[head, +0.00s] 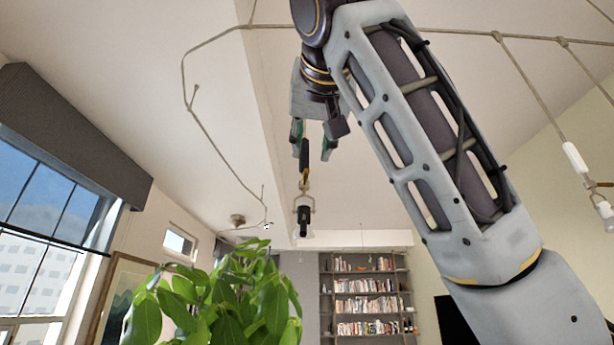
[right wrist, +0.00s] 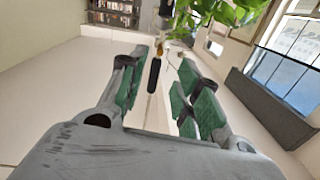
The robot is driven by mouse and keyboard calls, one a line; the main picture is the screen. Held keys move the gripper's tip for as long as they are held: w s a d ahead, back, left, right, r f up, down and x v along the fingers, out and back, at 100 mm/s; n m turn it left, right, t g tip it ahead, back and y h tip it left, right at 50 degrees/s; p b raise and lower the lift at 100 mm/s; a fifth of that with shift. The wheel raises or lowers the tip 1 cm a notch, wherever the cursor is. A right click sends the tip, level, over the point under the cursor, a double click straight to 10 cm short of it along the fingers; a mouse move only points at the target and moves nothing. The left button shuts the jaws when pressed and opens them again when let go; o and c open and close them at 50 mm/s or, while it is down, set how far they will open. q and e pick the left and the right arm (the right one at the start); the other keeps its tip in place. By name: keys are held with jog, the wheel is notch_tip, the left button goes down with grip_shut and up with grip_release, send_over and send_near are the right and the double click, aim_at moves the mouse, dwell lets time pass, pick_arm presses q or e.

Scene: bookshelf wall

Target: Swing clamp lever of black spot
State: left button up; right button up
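The black spot (head: 304,217) hangs below the ceiling near the middle of the head view, with a pale bracket and bulb. Above it a dark clamp lever (head: 304,158) with an orange end points up. My right gripper (head: 313,140) reaches it from above, its green-padded fingers apart. In the right wrist view the fingers (right wrist: 168,62) are spread, and the dark lever (right wrist: 154,75) shows in the gap, nearer the left finger. Whether a pad touches it I cannot tell. The spot (right wrist: 166,10) shows beyond it, partly cut off. My left gripper is out of view.
A thin pale rail (head: 215,142) runs under the ceiling with more lamps (head: 575,158) at the right. A leafy plant (head: 215,305) stands low in front. A bookshelf (head: 365,300) is at the back and a window (head: 45,215) at the left. Space around the spot looks free.

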aim_at(307, 171)
jog(key=shift+r+m, duration=0.1)
jog(key=shift+m, duration=0.2)
jog(key=shift+w, duration=0.2)
dwell(0.3)
jog(key=shift+w+a+p, duration=0.2)
jog(key=shift+w+p, duration=0.6)
jog(key=shift+w, duration=1.45)
jog(key=shift+w+a+p, duration=0.2)
jog(key=shift+w+p, duration=0.6)
jog(key=shift+w, duration=1.4)
jog(key=shift+w+a+p, duration=0.2)
jog(key=shift+w+p, duration=0.6)
jog(key=shift+w, duration=1.45)
grip_shut()
